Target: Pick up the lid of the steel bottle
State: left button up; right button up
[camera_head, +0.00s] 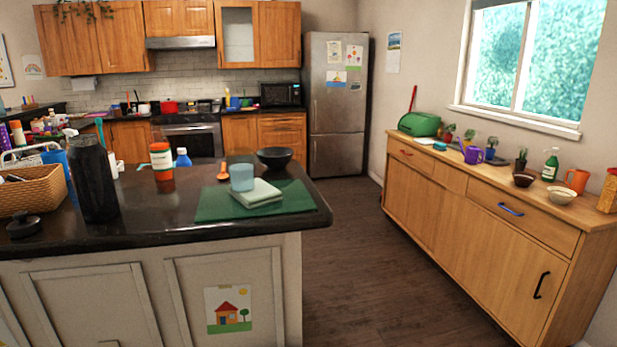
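A tall dark bottle (93,180) stands upright on the dark counter at the left. Its top looks uncapped. A small round black lid with a knob (23,226) lies on the counter at the far left, near the front edge, apart from the bottle. Neither of my grippers is in view.
A wicker basket (30,192) stands behind the lid, left of the bottle. A green mat (215,206) with a folded cloth (257,194) and light-blue cup (242,177) lies to the right. An orange-and-white container (161,156) stands behind. Open floor (400,270) lies right of the counter.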

aim_at(23, 226)
jog(key=u, duration=1.5)
jog(key=j, duration=0.15)
jog(key=u, duration=0.05)
